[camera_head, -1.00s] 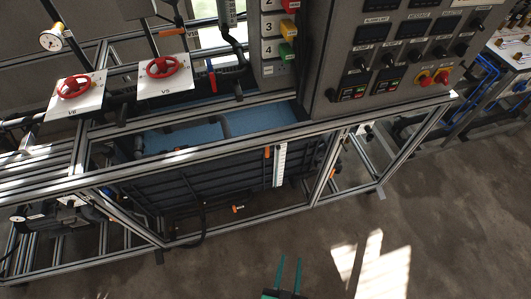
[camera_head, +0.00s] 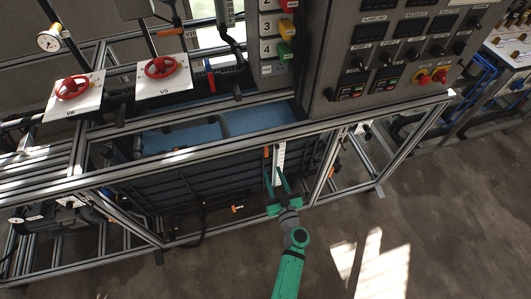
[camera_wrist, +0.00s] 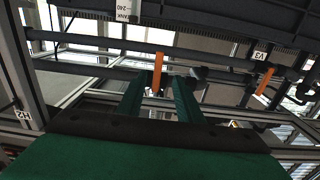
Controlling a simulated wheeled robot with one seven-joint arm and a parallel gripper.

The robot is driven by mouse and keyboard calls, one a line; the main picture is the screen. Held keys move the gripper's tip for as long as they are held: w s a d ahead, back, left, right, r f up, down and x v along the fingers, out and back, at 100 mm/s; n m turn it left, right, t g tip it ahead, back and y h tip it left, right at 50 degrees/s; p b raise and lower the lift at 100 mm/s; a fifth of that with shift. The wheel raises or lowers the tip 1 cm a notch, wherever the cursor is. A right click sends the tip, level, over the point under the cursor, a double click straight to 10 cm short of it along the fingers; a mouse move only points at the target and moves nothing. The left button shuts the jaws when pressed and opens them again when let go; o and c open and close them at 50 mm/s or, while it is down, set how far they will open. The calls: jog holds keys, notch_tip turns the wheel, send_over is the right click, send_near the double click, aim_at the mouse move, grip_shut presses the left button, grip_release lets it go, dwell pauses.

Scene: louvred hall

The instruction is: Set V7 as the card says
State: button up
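No label reading V7 and no readable card shows in either view. My gripper (camera_head: 277,180) is raised in front of the dark tank under the frame, near a white scale strip (camera_head: 281,152). In the wrist view its two green fingers (camera_wrist: 158,88) are apart. An orange lever (camera_wrist: 157,70) on a dark pipe shows between the fingertips, and I cannot tell how far beyond them it is. A second orange lever (camera_wrist: 265,80) hangs to the right, near a tag (camera_wrist: 260,54) reading V3. Nothing is held.
Red handwheels labelled V6 (camera_head: 73,87) and V5 (camera_head: 161,67) sit on white plates above the frame. A control panel (camera_head: 400,60) stands at upper right, beside numbered coloured tags. Metal frame rails (camera_head: 220,150) surround the tank. The floor (camera_head: 430,220) at right is clear.

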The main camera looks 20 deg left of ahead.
aim_at(267, 153)
jog(key=x, duration=0.9)
jog(key=shift+w+d, duration=0.15)
jog(key=shift+w, duration=0.05)
jog(key=shift+w+a, duration=0.2)
jog(key=shift+a, duration=0.2)
jog(key=shift+d, duration=0.15)
grip_shut()
jog(key=shift+w+r, duration=0.1)
jog(key=shift+w, duration=0.05)
dwell(0.9)
